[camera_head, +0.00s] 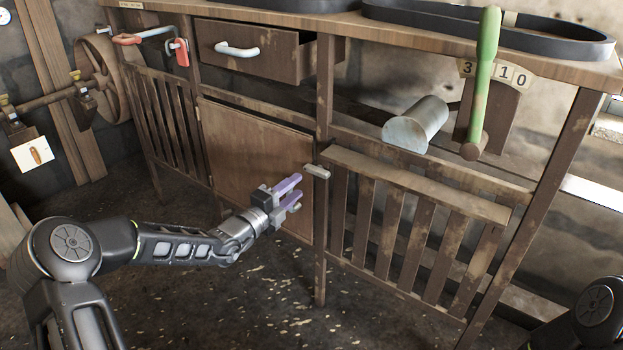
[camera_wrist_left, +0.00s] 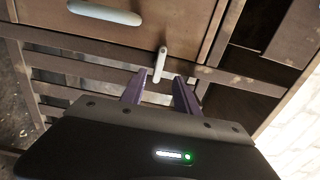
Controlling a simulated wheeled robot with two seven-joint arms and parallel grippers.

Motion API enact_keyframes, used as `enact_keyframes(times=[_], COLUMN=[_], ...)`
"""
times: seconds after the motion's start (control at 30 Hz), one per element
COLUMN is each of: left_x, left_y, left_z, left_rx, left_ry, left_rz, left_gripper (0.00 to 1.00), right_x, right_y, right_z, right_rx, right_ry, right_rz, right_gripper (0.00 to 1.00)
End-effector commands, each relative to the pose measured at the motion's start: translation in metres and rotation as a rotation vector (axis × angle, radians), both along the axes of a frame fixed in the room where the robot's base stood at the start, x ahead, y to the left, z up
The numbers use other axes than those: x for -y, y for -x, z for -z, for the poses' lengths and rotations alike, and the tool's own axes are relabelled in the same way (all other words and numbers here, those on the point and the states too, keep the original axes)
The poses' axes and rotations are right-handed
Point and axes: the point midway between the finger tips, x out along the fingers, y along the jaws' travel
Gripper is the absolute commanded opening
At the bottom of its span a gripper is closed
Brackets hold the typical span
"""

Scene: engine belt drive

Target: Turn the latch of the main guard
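The latch (camera_head: 316,171) is a small pale grey bar on the post between the wooden panel (camera_head: 255,150) and the slatted guard (camera_head: 410,230). In the head view it lies nearly level. My left gripper (camera_head: 294,192) has purple fingers, spread apart with nothing between them, just left of and slightly below the latch. In the left wrist view the latch (camera_wrist_left: 160,64) appears ahead of the open left gripper (camera_wrist_left: 158,77), its near end lined up between the fingertips. I cannot tell whether they touch. My right gripper is out of view.
A drawer with a white handle (camera_head: 237,49) is above the panel. A green-handled lever (camera_head: 485,70) and a grey cylinder (camera_head: 416,124) are at the right. Black belts (camera_head: 490,28) lie on top.

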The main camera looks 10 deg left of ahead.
Motion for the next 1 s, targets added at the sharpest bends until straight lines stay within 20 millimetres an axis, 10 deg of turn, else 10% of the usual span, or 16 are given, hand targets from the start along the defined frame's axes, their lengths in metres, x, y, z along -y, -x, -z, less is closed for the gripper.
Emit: enact_keyframes(times=[0.63,1.0], left_x=[0.028,0.030], left_y=[-0.066,-0.072], left_z=[0.002,0.001], left_rx=[0.001,-0.002], left_ry=[-0.003,-0.004], left_rz=[0.004,0.003], left_gripper=[0.37,0.37], right_x=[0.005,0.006], right_y=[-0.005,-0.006], right_z=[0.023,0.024], right_rx=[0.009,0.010], right_ry=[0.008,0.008], right_rz=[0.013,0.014], right_gripper=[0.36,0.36])
